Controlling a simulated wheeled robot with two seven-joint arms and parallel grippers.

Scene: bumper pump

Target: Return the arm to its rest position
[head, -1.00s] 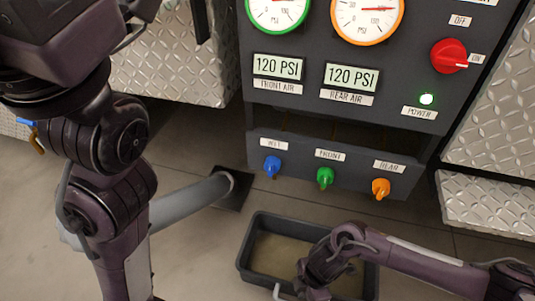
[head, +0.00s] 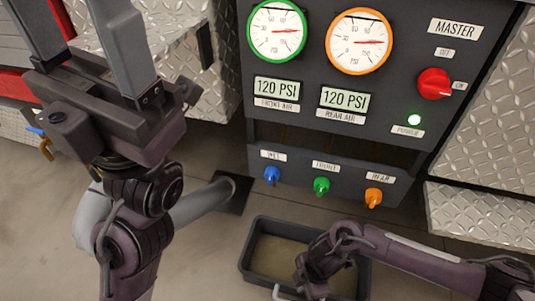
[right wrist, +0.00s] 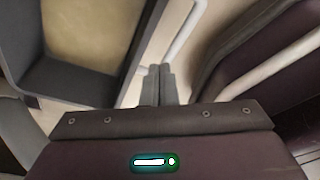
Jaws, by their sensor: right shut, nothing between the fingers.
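My left gripper (head: 80,30) is raised at the upper left of the head view. Its two grey fingers stand apart with nothing seen between them, and their tips run toward the top edge. It is left of the dark pump panel and appears clear of it. My right arm enters the head view from the lower right and bends over the grey bin; its gripper cannot be made out there. In the right wrist view my right gripper (right wrist: 160,85) has its fingers together and empty, beside the bin's dark wall.
The pump panel (head: 395,105) has two gauges, two 120 PSI displays, a red master switch (head: 434,83), a lit green lamp, and blue, green and orange knobs. The grey bin (head: 255,270) stands on the floor below. Diamond-plate walls flank the panel. A grey pipe (head: 205,203) lies behind my left arm.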

